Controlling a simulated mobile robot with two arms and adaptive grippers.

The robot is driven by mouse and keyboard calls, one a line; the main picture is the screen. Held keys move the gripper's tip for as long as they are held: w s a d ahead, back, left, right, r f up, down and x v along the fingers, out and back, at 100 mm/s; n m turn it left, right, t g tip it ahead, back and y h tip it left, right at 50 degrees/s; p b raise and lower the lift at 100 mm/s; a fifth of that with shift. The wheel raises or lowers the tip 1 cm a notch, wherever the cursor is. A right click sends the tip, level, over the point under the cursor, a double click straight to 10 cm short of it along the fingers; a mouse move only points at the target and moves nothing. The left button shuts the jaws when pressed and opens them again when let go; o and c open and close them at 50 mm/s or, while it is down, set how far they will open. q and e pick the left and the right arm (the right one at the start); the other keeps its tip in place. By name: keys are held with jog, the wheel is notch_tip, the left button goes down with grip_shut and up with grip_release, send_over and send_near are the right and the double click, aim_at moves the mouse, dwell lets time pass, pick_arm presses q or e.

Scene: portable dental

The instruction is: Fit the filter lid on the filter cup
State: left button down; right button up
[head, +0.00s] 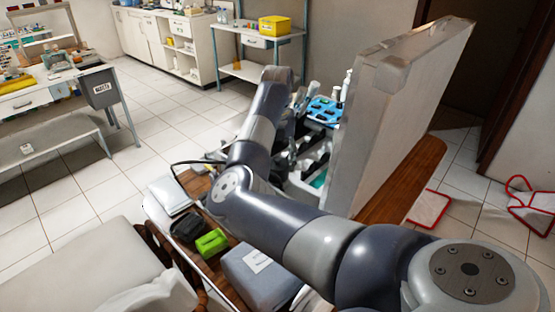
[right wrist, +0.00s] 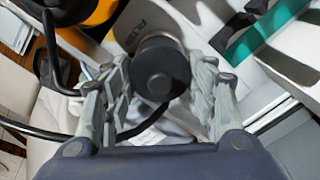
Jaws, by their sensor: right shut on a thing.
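The dark round filter lid (right wrist: 161,75) sits between the two fingers of my right gripper (right wrist: 160,82) in the right wrist view. The fingers press on it from left and right, so the gripper is shut on it. A pale grey cup with lettering on its side, seemingly the filter cup (right wrist: 148,22), shows right behind the lid. I cannot tell whether the lid touches the cup or is seated on it. In the head view my right arm hides most of this spot. My left gripper is not in view.
A big upright grey case panel (head: 400,105) stands right of my arm. A blue rack (head: 323,111) with bottles is beside it. A green box (head: 211,242), a black item (head: 186,228) and a grey box (head: 258,272) lie in front. A black cable (right wrist: 52,50) runs at left.

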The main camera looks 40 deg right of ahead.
aim_at(277, 159)
jog(key=shift+f, duration=0.15)
dwell(0.6)
jog(key=o, duration=1)
notch_tip(277, 159, up, 12)
dwell(0.6)
